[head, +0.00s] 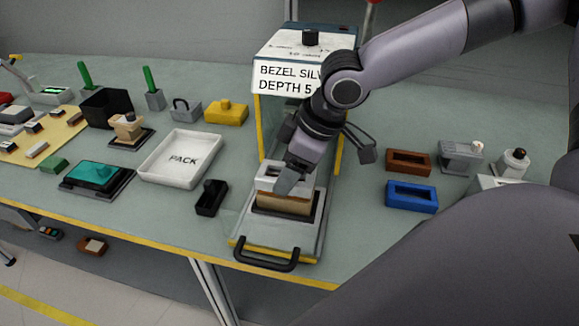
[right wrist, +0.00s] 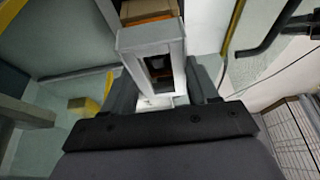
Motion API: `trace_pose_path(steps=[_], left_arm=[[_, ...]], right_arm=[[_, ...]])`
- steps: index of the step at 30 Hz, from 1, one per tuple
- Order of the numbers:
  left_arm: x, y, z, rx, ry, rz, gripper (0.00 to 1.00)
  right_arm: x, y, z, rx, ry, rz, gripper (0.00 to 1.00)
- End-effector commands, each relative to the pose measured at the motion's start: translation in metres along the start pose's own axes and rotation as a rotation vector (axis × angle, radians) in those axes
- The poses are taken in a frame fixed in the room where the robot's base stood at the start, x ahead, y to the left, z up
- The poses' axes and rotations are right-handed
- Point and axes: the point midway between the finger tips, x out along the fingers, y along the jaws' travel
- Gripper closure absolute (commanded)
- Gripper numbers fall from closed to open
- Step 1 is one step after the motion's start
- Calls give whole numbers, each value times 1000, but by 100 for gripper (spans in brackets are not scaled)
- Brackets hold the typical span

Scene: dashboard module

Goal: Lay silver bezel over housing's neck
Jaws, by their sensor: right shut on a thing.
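The silver bezel (head: 267,178) is a light grey rectangular frame, in the jaws of my right gripper (head: 287,182). In the head view it is right over the tan housing (head: 284,205), which sits in a dark nest on the sliding plate of the press-like station. In the right wrist view the bezel (right wrist: 124,42) is between the fingers, its opening visible, with the orange-brown housing (right wrist: 146,8) beyond it. I cannot tell whether the bezel touches the housing's neck; the gripper hides part of both. My left gripper is not in view.
The station (head: 290,45) has a "BEZEL SILV… DEPTH 5" sign and yellow-edged posts close behind my right arm. A black handle (head: 266,262) is at the plate's front. A white PACK tray (head: 152,174) and a black block (head: 210,198) are left; brown (head: 408,163) and blue (head: 411,197) bezels are right.

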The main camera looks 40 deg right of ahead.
Motion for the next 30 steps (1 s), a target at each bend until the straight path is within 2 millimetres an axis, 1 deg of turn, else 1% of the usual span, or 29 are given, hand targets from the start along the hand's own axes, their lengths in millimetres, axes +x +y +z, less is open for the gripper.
trace_pose_path(steps=[9,10,11,12,20,23,26,30], left_arm=[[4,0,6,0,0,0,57],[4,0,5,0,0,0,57],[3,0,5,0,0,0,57],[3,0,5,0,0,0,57],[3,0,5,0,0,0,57],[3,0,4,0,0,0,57],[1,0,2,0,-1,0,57],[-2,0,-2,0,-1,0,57]], right_arm=[[8,0,3,0,0,0,70],[8,0,3,-1,0,1,35],[7,0,3,-1,0,1,25],[7,0,3,-1,0,1,12],[7,0,3,0,0,0,12],[4,0,2,0,1,1,12],[-6,1,2,2,4,2,12],[-26,0,1,1,5,2,12]])
